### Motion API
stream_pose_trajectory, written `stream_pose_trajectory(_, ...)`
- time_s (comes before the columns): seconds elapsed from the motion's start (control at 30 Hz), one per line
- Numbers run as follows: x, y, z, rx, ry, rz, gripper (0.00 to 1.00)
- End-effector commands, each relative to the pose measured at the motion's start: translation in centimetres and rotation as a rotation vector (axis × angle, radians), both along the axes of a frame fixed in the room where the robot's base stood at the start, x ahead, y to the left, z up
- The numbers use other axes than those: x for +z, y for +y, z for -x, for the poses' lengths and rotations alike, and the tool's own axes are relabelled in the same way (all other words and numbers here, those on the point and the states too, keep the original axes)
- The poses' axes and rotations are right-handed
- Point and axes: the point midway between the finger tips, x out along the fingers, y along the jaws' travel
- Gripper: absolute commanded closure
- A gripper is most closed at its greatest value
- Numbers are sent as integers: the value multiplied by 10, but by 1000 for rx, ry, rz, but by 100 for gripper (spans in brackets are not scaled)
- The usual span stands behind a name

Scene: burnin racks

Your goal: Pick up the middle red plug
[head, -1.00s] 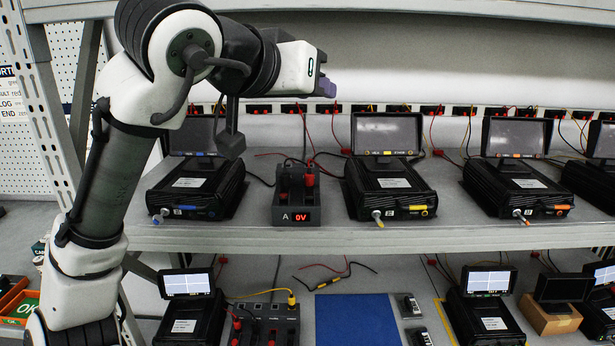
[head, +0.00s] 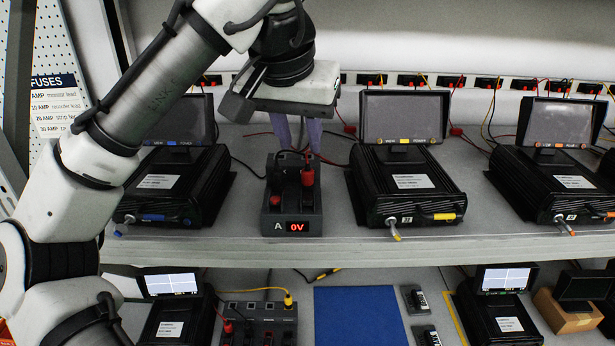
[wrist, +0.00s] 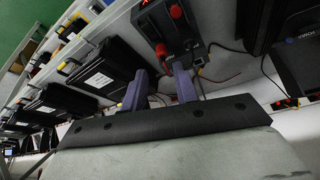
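A dark power module (head: 291,225) marked "A" with a red "0V" display stands on the upper shelf. The wrist view shows two red plugs (wrist: 176,12) (wrist: 161,50) on the module. I cannot tell which one is the middle plug. My gripper (head: 298,140) points down above the module's rear, its purple fingers apart with no plug visibly held. In the wrist view my gripper (wrist: 160,76) is open, its fingertips close to the module.
Black units with screens flank the module, one left (head: 176,185) and one right (head: 405,185). Red and black leads run behind it along the shelf. A row of sockets (head: 410,80) lines the back wall. The lower shelf holds another module (head: 258,310) and a blue mat (head: 358,315).

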Motion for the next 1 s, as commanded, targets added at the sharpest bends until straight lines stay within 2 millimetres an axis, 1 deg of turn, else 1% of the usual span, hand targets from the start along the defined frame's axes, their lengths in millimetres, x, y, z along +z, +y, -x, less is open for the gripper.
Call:
stream_pose_trajectory(0.03,-9,-1,-4,-1,2,1,71)
stream_pose_trajectory(0.1,-22,-3,-8,-2,1,1,71)
stream_pose_trajectory(0.2,-34,-4,-14,1,1,0,71)
stream_pose_trajectory(0.47,-52,-6,-22,1,1,0,71)
stream_pose_trajectory(0.7,-84,-9,-35,1,0,-1,71)
stream_pose_trajectory(0.8,-91,-10,-37,0,0,0,71)
stream_pose_trajectory(1.0,-93,-10,-37,0,-1,0,71)
